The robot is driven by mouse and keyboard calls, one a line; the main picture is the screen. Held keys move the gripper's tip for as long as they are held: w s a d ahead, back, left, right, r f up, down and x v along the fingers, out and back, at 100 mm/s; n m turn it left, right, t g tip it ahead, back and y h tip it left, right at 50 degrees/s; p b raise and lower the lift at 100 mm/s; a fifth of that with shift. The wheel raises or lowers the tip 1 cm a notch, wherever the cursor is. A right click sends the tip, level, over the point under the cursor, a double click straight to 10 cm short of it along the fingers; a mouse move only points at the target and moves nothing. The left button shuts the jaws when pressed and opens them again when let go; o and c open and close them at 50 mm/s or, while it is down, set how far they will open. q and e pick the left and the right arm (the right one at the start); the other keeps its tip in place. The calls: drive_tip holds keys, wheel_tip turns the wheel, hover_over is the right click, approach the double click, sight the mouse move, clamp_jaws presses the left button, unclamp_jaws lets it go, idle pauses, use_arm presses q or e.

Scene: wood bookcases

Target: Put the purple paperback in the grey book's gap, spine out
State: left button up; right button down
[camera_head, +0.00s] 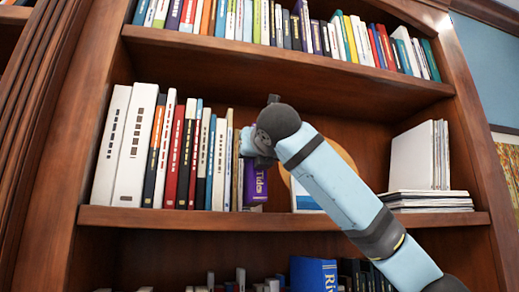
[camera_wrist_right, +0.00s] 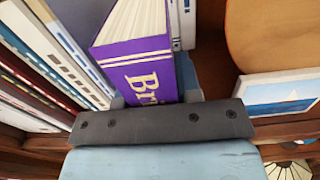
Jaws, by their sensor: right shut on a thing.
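I cannot tell which book is the grey one, and no clear gap shows. My left gripper is not in view.
A row of upright books (camera_head: 160,155) fills the shelf's left side. To the right are a round orange-brown object (camera_head: 345,160), a small picture (camera_wrist_right: 282,95) and stacked pale books (camera_head: 430,201) with upright white ones (camera_head: 413,160). The shelf above (camera_head: 290,70) overhangs.

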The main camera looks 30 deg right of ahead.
drive_tip(key=w, duration=0.1)
drive_tip(key=w+f, duration=0.1)
drive_tip(key=w, duration=0.1)
drive_tip(key=shift+w+d+f+b, duration=0.1)
drive_tip(key=shift+d+f+b, duration=0.2)
drive_tip(key=shift+d, duration=0.1)
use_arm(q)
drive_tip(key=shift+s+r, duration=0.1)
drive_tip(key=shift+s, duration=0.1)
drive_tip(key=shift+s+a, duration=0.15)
